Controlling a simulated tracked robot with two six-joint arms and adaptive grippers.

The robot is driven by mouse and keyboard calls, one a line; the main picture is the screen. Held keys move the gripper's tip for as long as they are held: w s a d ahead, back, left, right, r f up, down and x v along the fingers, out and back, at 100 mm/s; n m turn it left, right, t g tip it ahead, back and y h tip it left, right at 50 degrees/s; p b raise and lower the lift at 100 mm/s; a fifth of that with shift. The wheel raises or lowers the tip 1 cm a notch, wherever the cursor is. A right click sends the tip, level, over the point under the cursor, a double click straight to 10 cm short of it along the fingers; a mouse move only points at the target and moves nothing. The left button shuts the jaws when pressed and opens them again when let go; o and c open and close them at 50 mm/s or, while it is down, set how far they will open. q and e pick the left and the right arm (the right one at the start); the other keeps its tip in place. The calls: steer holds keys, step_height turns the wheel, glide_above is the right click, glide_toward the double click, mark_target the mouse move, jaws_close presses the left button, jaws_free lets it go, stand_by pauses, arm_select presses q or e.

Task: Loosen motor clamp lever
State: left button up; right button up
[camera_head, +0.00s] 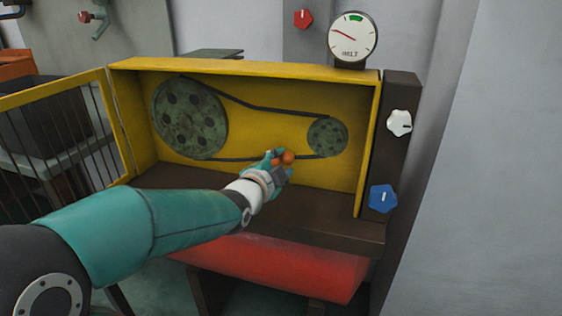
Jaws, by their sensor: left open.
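An orange ball-ended lever (288,157), which looks like the motor clamp lever, is in the lower middle of the open yellow belt housing (240,69). My left gripper (277,160) is at the lever, with its fingers around or beside the orange knob; I cannot tell whether they touch it. The gripper is open. The gripper and wrist hide the lever's lower part and its mount. My right gripper is not in view.
A slack black belt (265,108) links a large green pulley (190,117) and a small one (327,136). The barred door (55,130) stands open at left. A belt gauge (353,40), white knob (399,123) and blue knob (383,198) are at right. A red cylinder (270,266) lies below.

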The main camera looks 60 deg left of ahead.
arm_select(q)
steer(key=v, duration=0.6)
steer(key=shift+s+d+f, duration=0.1)
steer(key=shift+f, duration=0.05)
stand_by(0.3)
